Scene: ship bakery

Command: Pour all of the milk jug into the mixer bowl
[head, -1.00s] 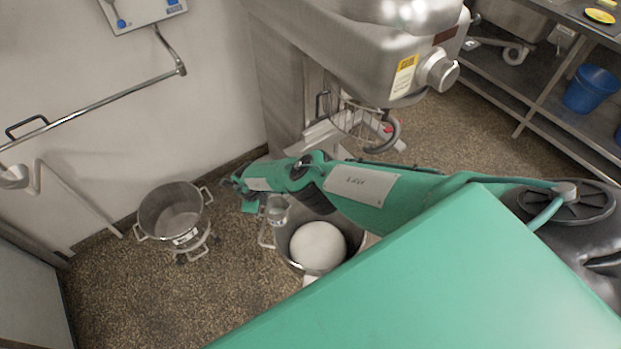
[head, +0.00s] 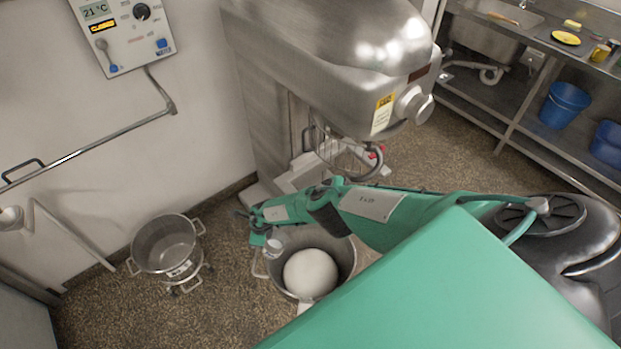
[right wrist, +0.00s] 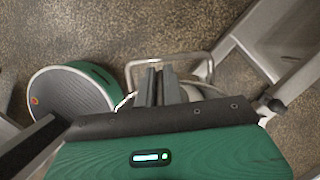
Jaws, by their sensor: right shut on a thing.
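The mixer bowl (head: 347,262) stands on the floor below the mixer, with a large smooth white mass (head: 310,273) inside. My right arm reaches in from the right across its far side. My right gripper (head: 265,237) is shut on the milk jug (head: 275,243), a small pale grey vessel at the bowl's left rim. Its tilt and contents are too small to tell. In the right wrist view the two dark fingers (right wrist: 160,88) are close together, and a pale surface beside them is mostly hidden. My left gripper is not in view.
A second steel bowl (head: 165,243) on a wheeled dolly is at the left. A wall rail (head: 95,148) runs along the left. Open speckled floor lies at the front left.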

